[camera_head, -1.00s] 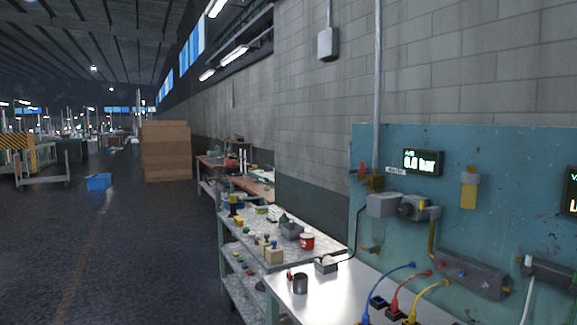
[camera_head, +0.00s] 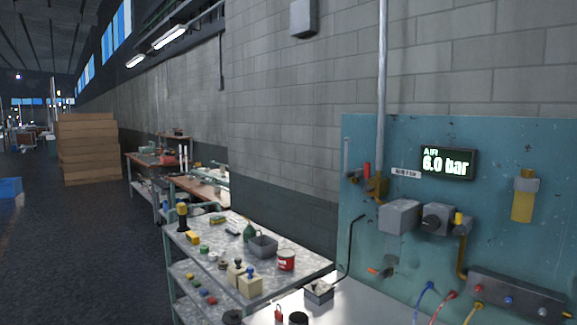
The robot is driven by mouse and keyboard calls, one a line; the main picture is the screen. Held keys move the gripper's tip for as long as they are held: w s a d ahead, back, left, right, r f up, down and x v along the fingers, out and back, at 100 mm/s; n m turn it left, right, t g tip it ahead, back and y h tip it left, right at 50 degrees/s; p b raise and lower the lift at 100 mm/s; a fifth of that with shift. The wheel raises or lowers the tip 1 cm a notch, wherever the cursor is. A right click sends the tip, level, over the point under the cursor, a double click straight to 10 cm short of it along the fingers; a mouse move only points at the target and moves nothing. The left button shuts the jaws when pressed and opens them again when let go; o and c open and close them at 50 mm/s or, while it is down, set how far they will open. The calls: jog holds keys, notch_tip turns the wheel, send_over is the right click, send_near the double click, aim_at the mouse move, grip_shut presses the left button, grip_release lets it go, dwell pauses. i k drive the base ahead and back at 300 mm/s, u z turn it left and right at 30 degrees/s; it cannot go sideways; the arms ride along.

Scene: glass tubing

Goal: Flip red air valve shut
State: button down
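A small red handle (camera_head: 366,170) stands roughly upright beside a brass-coloured valve body (camera_head: 377,187), at the upper left of the teal wall panel (camera_head: 490,240). A pipe runs up the wall above it. A white label (camera_head: 405,173) is just to its right; its text is hard to read. A display (camera_head: 448,163) to the right reads "AIR 6.0 bar". A second small orange-red handle (camera_head: 378,272) sits lower on the panel, partly blurred. My gripper is not in view.
A metal bench (camera_head: 215,245) with a red tin (camera_head: 286,260) and other items stands to the left. The floor (camera_head: 80,250) further left is open.

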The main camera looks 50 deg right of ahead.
aim_at(368, 189)
jog(key=z, duration=0.7)
jog(key=i, duration=1.2)
jog(key=z, duration=0.85)
